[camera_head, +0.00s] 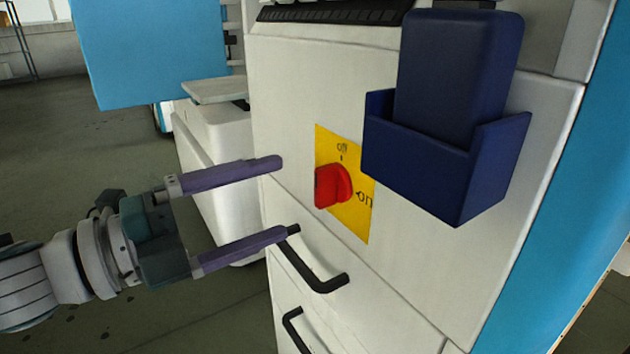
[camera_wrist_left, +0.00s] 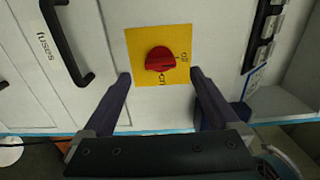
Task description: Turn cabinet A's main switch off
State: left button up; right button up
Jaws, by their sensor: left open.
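The main switch is a red rotary knob (camera_head: 333,186) on a yellow plate (camera_head: 353,218) on the white cabinet front. In the head view the "off" label is above the knob and the "on" label to its right. Which label the knob points at I cannot tell for certain. In the left wrist view the knob (camera_wrist_left: 160,59) shows beyond and between the fingertips, with "on" below it and "off" to its right. My left gripper (camera_head: 284,196) is open and empty, left of the knob and apart from it in the head view. My right gripper is not in view.
A dark blue holder (camera_head: 415,165) with a dark blue box-like object (camera_head: 455,75) sticks out right of the switch. Black handles (camera_head: 318,280) are below it. In the left wrist view a handle (camera_wrist_left: 70,45) is beside the label "fuses". Floor is free at left.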

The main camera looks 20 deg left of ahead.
pick_arm(q)
jog(key=v, duration=0.4)
jog(key=shift+s+a, duration=0.2)
jog(key=shift+r, duration=0.1)
